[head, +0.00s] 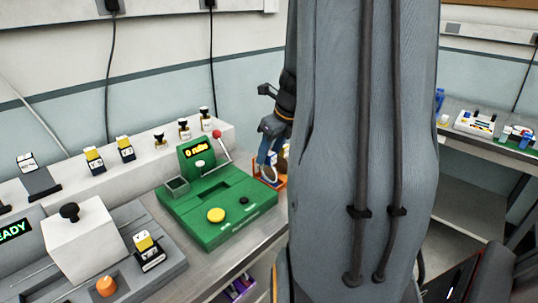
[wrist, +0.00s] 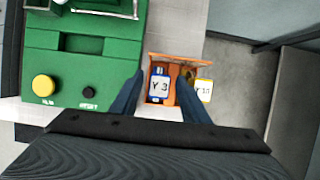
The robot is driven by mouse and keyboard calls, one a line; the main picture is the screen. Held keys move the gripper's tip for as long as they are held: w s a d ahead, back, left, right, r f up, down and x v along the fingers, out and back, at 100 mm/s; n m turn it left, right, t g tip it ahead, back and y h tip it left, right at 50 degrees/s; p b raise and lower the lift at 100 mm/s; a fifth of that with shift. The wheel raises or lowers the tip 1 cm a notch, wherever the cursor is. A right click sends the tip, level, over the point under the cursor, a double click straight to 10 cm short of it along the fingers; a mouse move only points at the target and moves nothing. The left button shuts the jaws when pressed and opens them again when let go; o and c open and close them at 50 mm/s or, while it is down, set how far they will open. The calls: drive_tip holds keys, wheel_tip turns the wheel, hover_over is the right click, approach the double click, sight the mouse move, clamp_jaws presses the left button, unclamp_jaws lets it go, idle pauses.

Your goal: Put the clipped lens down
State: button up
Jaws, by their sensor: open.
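A blue-framed piece with a white face marked "Y 3" (wrist: 160,84), which looks like the clipped lens, sits in an orange tray (wrist: 176,58) in the wrist view. My gripper (wrist: 160,78) is open, with one blue finger on each side of this piece; I cannot tell whether either finger touches it. A second piece with a yellow frame (wrist: 204,90) is at the tray's right edge, partly beyond the right finger.
A green machine (head: 222,213) with a yellow button (head: 215,215) and a red-knobbed lever stands just left of the tray. A white ledge behind holds several small capped pieces. A grey station with a white block (head: 82,245) is further left. Grey floor lies right of the tray.

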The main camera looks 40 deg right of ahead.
drive_tip(key=v, duration=1.1)
drive_tip(key=shift+s+r, duration=0.1)
